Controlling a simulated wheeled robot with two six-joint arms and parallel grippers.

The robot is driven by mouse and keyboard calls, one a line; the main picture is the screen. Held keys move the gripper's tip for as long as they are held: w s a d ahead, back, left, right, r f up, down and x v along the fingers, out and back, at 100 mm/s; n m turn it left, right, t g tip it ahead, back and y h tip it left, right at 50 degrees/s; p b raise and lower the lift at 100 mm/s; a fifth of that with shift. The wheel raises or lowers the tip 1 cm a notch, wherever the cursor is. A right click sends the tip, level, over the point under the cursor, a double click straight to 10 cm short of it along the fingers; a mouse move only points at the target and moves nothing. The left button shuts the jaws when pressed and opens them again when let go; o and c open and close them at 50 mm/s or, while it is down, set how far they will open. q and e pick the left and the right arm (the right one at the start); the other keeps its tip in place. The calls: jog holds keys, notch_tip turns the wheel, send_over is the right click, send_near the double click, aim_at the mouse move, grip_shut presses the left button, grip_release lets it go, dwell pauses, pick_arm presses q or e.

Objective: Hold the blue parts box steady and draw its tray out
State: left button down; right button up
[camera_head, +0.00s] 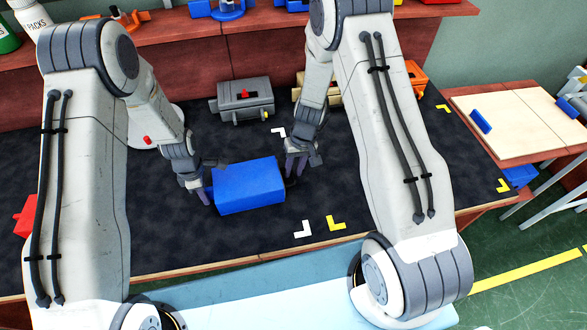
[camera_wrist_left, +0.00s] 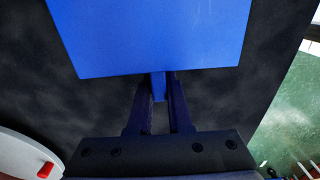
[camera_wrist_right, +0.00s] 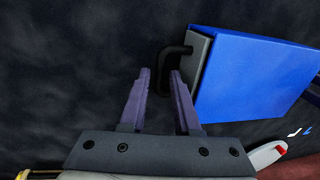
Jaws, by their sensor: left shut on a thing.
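The blue parts box (camera_head: 248,186) lies on the dark mat between my two grippers. Its blue side with a small tab (camera_wrist_left: 158,86) faces my left gripper (camera_head: 200,192). My left gripper (camera_wrist_left: 160,88) is shut on that tab. At the opposite end, the grey tray front (camera_wrist_right: 199,65) with a black bent handle (camera_wrist_right: 168,58) shows in the right wrist view. The tray appears to sit inside the box. In the head view, my right gripper (camera_head: 294,175) partly hides this end.
A grey box (camera_head: 245,97) stands behind on the mat. White (camera_head: 303,229) and yellow (camera_head: 336,223) corner marks lie in front. A red object (camera_head: 25,216) is at far left.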

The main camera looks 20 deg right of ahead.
grip_shut()
dwell(1.2)
